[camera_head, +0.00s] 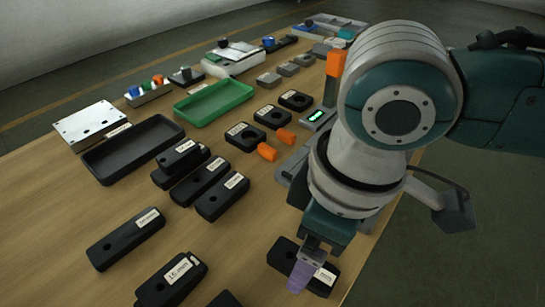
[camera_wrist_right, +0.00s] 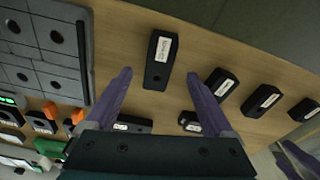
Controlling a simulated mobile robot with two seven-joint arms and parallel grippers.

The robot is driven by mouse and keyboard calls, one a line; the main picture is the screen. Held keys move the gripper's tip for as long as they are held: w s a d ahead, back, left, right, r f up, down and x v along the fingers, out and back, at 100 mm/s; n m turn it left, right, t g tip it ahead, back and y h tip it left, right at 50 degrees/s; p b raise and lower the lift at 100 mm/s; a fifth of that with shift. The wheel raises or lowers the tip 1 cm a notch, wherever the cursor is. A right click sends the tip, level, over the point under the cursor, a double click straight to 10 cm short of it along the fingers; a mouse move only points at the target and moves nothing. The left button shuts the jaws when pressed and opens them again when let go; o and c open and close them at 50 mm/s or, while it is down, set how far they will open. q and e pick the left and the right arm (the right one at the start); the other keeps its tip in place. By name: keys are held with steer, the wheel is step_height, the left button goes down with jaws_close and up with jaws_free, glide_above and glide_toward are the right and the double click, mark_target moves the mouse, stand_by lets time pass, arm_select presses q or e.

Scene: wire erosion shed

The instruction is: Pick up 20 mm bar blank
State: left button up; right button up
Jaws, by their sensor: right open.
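Several black blocks with white labels lie on the wooden table, and I cannot read for certain which one is the 20 mm bar blank. My right gripper (camera_head: 302,275) is open, its purple fingers pointing down over a black labelled block (camera_head: 283,254) near the table's right edge. The fingers and wrist hide part of that block and its label. In the right wrist view a black block (camera_wrist_right: 158,72) lies between and beyond the two spread fingertips, apparently untouched. A purple piece (camera_wrist_right: 296,158) at that view's lower right corner looks like part of my left gripper; its jaws cannot be judged.
Other black blocks (camera_head: 126,238) (camera_head: 165,285) lie left of the gripper. Farther back are a black tray (camera_head: 130,152), a green tray (camera_head: 215,101), a metal plate (camera_head: 88,122) and orange pieces (camera_head: 267,152). Bare table lies between the block groups.

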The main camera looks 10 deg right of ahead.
steer(key=f, duration=0.2)
steer(key=f+b, duration=0.1)
steer(key=f, duration=0.1)
steer(key=shift+w+a, duration=0.15)
steer(key=shift+w, duration=0.05)
steer(key=shift+r, duration=0.1)
jaws_close()
stand_by(0.3)
stand_by(0.3)
